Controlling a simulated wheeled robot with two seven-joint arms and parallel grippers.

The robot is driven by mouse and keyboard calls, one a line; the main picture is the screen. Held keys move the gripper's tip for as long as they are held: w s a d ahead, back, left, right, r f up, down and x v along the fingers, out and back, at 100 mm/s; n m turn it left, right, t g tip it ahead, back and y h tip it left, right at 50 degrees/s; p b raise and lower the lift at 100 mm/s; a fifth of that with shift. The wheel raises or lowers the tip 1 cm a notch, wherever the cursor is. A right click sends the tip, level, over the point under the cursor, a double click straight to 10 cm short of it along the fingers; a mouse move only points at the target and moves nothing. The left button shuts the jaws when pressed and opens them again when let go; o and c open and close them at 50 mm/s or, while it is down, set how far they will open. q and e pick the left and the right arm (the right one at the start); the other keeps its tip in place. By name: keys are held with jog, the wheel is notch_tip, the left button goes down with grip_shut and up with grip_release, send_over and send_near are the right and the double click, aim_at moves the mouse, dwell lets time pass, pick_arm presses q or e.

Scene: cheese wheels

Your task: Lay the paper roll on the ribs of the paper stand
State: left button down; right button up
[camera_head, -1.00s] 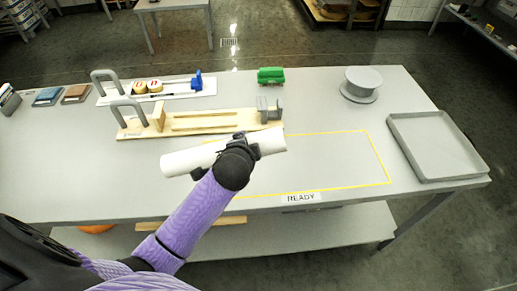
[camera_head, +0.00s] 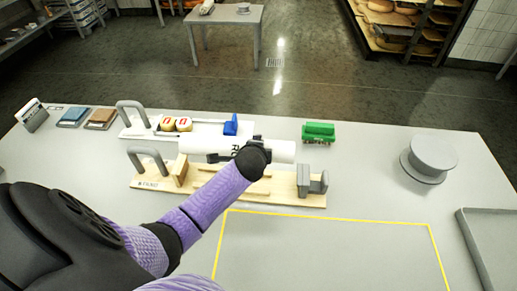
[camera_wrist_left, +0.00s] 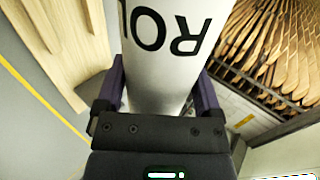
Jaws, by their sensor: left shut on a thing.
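The white paper roll (camera_head: 205,146) is in my left gripper (camera_head: 253,152), held level and crosswise. It appears above the back edge of the wooden paper stand (camera_head: 150,184), not resting on it as far as I can tell. The stand has long ribs (camera_head: 225,184), a wooden block at left and a grey bracket at right; my left arm hides part of the ribs. In the left wrist view the lettered roll (camera_wrist_left: 165,60) sits between the two fingers. My right gripper is out of view.
Behind the stand a white board (camera_head: 142,130) carries a grey handle, small round items and a blue piece. A green block (camera_head: 318,132) and a grey spool (camera_head: 430,155) stand to the right. A yellow-outlined area (camera_head: 330,250) in front is clear; a grey tray (camera_head: 475,235) is at right.

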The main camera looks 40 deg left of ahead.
pick_arm(q)
notch_tip(320, 180, down, 10)
jog(key=b, duration=0.9)
jog(key=shift+f, duration=0.25)
jog(key=shift+f+b, duration=0.25)
jog(key=shift+b, duration=0.1)
jog(key=shift+f, duration=0.35)
jog(key=shift+f+b, duration=0.2)
jog(key=shift+b, duration=0.1)
